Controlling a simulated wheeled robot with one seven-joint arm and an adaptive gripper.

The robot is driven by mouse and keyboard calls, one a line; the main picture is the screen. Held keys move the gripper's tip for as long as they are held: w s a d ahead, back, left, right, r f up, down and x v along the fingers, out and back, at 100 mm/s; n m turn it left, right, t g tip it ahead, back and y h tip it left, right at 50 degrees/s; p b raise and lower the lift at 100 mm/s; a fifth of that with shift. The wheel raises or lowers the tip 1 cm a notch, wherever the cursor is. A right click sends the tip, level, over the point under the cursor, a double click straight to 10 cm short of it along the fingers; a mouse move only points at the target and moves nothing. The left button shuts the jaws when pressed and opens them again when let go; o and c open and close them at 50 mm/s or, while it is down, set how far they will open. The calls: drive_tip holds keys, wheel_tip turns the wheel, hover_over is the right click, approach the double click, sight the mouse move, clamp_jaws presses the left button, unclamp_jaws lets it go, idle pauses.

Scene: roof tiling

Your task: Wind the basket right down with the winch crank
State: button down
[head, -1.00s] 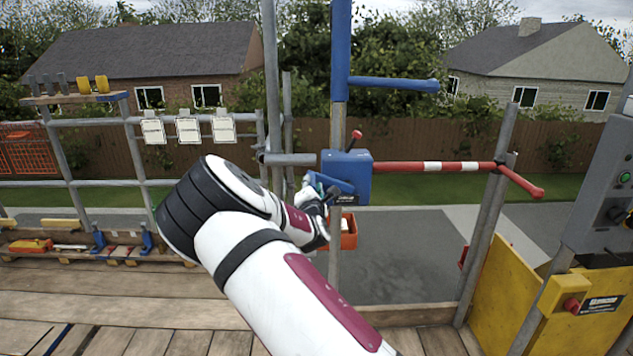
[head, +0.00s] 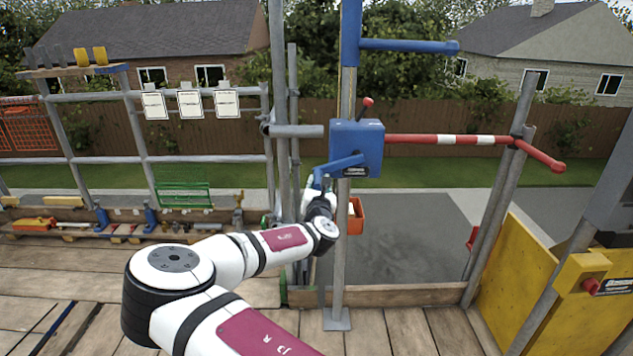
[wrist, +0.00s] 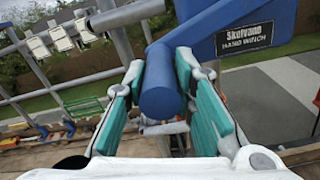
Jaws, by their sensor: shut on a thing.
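The blue hand winch (head: 356,150) is mounted on a grey upright post (head: 341,260). Its blue crank arm (head: 340,167) points left and slightly down from the box. My gripper (head: 318,183) is at the outer end of the crank. In the wrist view the blue crank handle (wrist: 161,92) lies between the teal pads of my gripper (wrist: 160,110), which is shut on it. The orange basket (head: 356,216) hangs beyond the platform edge, partly hidden by the post. What lies below the basket is hard to tell.
A red-and-white bar (head: 450,140) crosses the gap to the right. A yellow panel (head: 525,290) and grey control box stand at right. Tools lie on a low shelf (head: 130,238) at left.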

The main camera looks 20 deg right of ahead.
drive_tip(key=shift+a+f, duration=0.1)
drive_tip(key=shift+f, duration=0.3)
drive_tip(key=c, duration=1.3)
unclamp_jaws()
drive_tip(key=shift+c, duration=0.2)
drive_tip(key=shift+r, duration=0.1)
drive_tip(key=v, duration=1.2)
